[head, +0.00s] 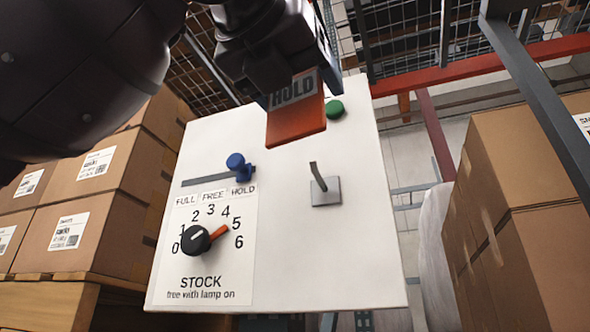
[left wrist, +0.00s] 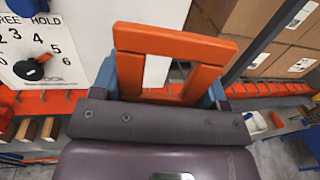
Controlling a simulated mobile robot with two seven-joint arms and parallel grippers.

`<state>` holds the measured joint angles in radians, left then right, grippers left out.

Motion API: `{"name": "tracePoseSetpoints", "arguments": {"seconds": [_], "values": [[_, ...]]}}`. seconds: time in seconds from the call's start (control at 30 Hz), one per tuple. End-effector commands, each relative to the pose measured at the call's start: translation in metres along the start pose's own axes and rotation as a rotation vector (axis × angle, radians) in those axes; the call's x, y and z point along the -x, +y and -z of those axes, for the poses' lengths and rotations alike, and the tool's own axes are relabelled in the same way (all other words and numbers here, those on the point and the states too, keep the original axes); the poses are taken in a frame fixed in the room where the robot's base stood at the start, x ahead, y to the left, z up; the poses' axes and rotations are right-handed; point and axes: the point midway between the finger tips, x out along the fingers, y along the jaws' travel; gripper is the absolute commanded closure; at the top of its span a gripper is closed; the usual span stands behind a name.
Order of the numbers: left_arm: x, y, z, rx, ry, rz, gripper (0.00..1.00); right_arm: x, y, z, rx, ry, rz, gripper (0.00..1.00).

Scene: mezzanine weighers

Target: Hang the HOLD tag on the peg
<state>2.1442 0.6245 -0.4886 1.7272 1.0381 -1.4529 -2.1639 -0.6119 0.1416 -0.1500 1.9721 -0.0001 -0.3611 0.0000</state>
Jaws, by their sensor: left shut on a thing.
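The orange HOLD tag (head: 297,122) hangs from my left gripper (head: 290,75) in front of the upper part of the white panel (head: 290,250). The left gripper is shut on the tag. In the left wrist view the tag shows as an orange frame (left wrist: 175,41) with an opening, between the fingers of the gripper (left wrist: 162,88). The peg (head: 318,178) is a thin bent grey rod on a square plate, bare, below and right of the tag. The tag is apart from the peg in the picture. My right gripper is not in view.
The panel also carries a blue slider knob (head: 238,163), a green button (head: 334,109) close to the tag, and a black STOCK dial (head: 196,239). Cartons stand left (head: 95,180) and right (head: 525,210). A grey post (head: 550,110) crosses the upper right.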

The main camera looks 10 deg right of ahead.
Motion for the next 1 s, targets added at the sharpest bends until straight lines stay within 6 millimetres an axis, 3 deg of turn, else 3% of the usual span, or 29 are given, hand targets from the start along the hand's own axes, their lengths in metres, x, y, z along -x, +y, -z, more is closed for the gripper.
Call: {"name": "tracePoseSetpoints", "arguments": {"seconds": [0.1, 0.6, 1.0], "values": [[-0.001, -0.011, 0.006, -0.002, 0.005, -0.022, 0.55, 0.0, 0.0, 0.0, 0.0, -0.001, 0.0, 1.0], [-0.02, 0.016, 0.063, -0.002, 0.002, -0.134, 0.55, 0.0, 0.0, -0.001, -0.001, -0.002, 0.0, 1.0], [-0.032, 0.021, 0.066, 0.001, 0.002, -0.153, 0.55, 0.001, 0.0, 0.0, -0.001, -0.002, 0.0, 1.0]]}}
